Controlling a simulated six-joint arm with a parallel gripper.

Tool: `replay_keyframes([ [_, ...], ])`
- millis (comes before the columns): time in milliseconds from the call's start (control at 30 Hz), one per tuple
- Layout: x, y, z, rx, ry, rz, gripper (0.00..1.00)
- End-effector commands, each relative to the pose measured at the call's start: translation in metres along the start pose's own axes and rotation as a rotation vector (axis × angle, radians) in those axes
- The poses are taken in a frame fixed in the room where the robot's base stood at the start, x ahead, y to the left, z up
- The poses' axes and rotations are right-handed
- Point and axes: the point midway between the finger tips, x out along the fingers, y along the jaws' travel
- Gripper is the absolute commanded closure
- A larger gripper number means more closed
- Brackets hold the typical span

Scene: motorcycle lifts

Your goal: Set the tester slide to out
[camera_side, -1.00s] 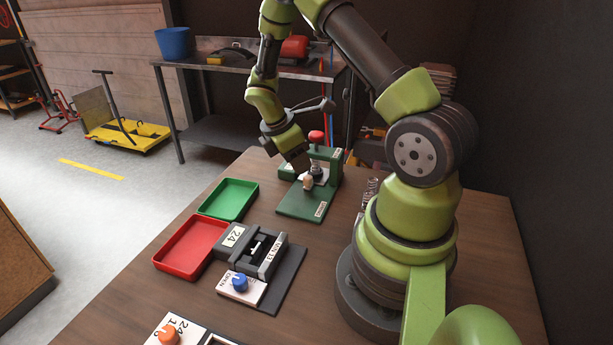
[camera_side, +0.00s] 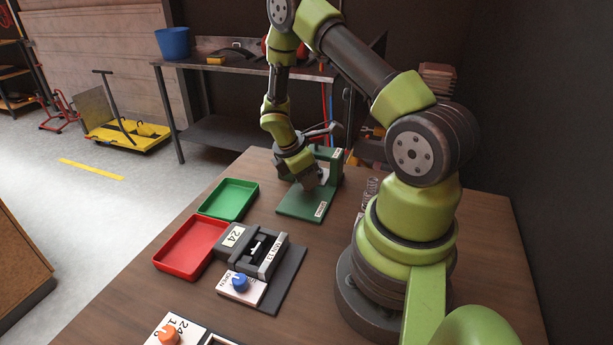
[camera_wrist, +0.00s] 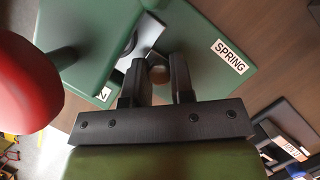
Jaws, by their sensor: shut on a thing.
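The green spring tester (camera_side: 296,208) stands at the far end of the wooden table, with a flat base and an upright frame behind it. In the wrist view its base (camera_wrist: 190,25) carries a "SPRING" label (camera_wrist: 229,56), and its large red knob (camera_wrist: 25,85) is close at the left. My gripper (camera_wrist: 158,75) is over the base, its two fingers shut on a small brownish slide knob (camera_wrist: 158,72). In the side view my gripper (camera_side: 309,187) hides the slide knob. The slide's setting cannot be read.
A green tray (camera_side: 229,199) and a red tray (camera_side: 190,247) lie left of the tester. A grey fixture labelled 24 (camera_side: 234,236) with a blue knob (camera_side: 240,283) stands nearer the camera. An orange knob (camera_side: 167,335) is at the front edge. Springs (camera_side: 371,187) stand right of the tester.

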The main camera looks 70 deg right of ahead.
Motion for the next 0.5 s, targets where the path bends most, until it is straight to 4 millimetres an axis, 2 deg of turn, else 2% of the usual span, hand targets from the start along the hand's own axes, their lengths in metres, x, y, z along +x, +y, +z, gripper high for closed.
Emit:
replay_keyframes([
  [133, -0.006, -0.013, -0.013, -0.007, -0.001, 0.001, 1.0],
  [333, -0.018, -0.044, -0.043, -0.009, 0.001, 0.004, 1.0],
  [500, -0.023, -0.057, -0.054, -0.004, 0.002, 0.004, 1.0],
])
